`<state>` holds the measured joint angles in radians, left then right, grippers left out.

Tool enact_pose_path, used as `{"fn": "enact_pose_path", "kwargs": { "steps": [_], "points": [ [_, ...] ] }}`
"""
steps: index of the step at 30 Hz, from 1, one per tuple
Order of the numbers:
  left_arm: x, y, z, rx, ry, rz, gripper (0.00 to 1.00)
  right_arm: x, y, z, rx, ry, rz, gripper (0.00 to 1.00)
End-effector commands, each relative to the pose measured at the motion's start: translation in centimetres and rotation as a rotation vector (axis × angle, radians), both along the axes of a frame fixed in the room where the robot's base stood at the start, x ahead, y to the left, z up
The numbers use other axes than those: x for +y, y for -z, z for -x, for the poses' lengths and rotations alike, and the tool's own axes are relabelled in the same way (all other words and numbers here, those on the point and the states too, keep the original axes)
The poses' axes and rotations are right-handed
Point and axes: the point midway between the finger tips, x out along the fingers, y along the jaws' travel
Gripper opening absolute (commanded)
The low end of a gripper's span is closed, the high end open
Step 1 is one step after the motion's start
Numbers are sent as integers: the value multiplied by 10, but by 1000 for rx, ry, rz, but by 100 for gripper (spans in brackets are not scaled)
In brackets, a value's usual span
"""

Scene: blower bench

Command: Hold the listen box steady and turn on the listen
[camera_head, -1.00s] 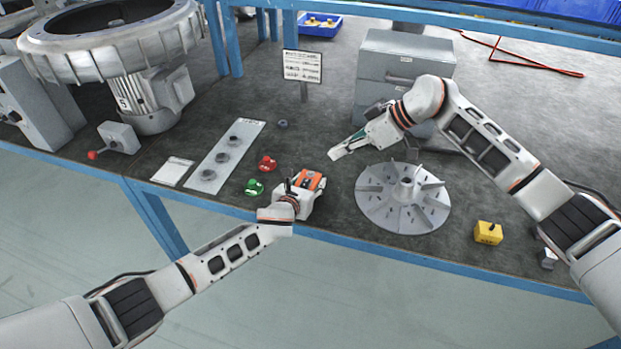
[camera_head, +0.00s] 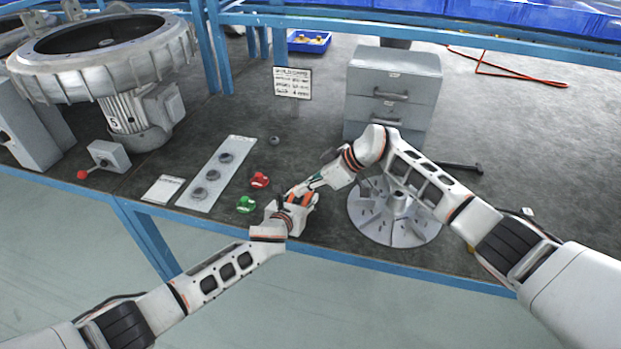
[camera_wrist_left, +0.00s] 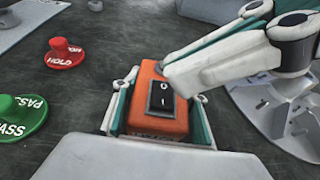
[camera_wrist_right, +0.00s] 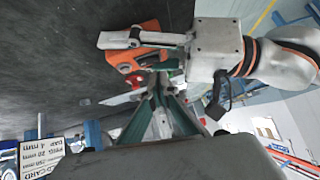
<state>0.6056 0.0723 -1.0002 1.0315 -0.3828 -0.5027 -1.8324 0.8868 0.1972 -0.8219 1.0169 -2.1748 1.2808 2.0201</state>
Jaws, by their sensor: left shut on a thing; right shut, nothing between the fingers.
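The listen box is an orange box (camera_wrist_left: 150,118) with a black rocker switch (camera_wrist_left: 160,97) marked O and I on its top face. I cannot tell which end of the rocker is pressed. My left gripper (camera_head: 296,205) is shut around the box at the bench's front edge, one finger on each side. My right gripper (camera_head: 296,191) is shut and empty, its tips over the box. In the left wrist view, its tips (camera_wrist_left: 176,78) are right beside the switch and partly cover the box's top; contact is unclear. The orange box also shows in the right wrist view (camera_wrist_right: 128,58).
A red HOLD knob (camera_head: 260,180) and green PASS knob (camera_head: 246,204) lie left of the box. A finned disc (camera_head: 395,222) lies to the right, partly under my right arm. A grey drawer cabinet (camera_head: 392,95) and a sign (camera_head: 292,82) stand behind.

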Motion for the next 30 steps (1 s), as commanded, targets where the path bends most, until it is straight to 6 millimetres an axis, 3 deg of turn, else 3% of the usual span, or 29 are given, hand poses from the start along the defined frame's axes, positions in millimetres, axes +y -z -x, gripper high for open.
{"fn": "enact_pose_path", "kwargs": {
  "steps": [6,30],
  "points": [
    [1,2,1,3,-1,-1,17,1,17,2,0,-1,-1,0],
    [1,2,1,2,-1,-1,17,1,28,4,-3,0,3,0]
  ]
}}
